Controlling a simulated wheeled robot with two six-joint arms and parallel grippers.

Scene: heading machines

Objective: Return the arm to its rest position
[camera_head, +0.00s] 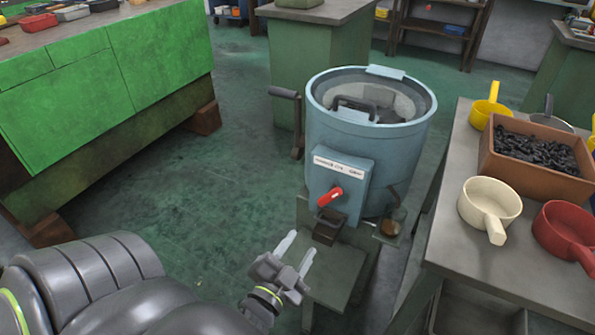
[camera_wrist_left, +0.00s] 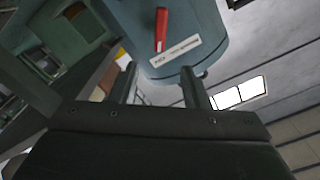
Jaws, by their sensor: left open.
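My left gripper (camera_head: 296,252) is open and empty in the head view, low in front of a blue drum-shaped machine (camera_head: 345,150). The two fingers are apart and point up toward the machine, with nothing between them. In the left wrist view the open fingers (camera_wrist_left: 158,84) show below the machine's blue body (camera_wrist_left: 195,25), with its red handle (camera_wrist_left: 161,28) and white label (camera_wrist_left: 176,51) beyond the fingertips. In the head view the red handle (camera_head: 330,196) sits on the machine's front box. My right gripper does not show.
A grey table (camera_head: 500,265) at right holds a brown bin of dark pieces (camera_head: 540,158), a cream scoop (camera_head: 489,207), a red scoop (camera_head: 565,232) and a yellow scoop (camera_head: 490,107). A green bench (camera_head: 110,80) stands at left. Open green floor (camera_head: 220,190) lies between it and the machine.

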